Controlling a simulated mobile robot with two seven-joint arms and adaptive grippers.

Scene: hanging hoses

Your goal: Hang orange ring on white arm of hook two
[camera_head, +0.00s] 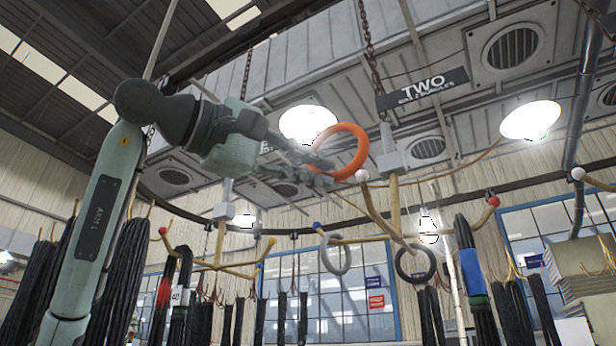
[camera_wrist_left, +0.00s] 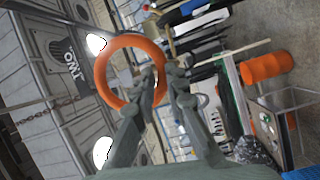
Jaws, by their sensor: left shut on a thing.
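The orange ring (camera_head: 361,153) is held up in the air by my left gripper (camera_head: 322,172), whose fingers are shut on its lower left side. The wrist view also shows the ring (camera_wrist_left: 101,72) in the fingers (camera_wrist_left: 155,90). Hook two (camera_head: 395,205) hangs under the "TWO" sign (camera_head: 422,88). Its white-tipped arm (camera_head: 361,175) slopes up towards me, and the tip appears just below the ring. The ring is not around the arm; the depth gap is unclear. A grey ring (camera_head: 326,258) hangs by the blue-tipped arm, and a black ring (camera_head: 401,266) hangs near the hook's centre.
Hook two also has a red-tipped arm (camera_head: 493,201) at right. Another hook (camera_head: 220,255) with red and yellow tips hangs left, and a white-tipped arm (camera_head: 578,174) shows far right. Chains and lamps (camera_head: 308,124) hang above. Bundles of black hoses (camera_head: 115,270) hang around.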

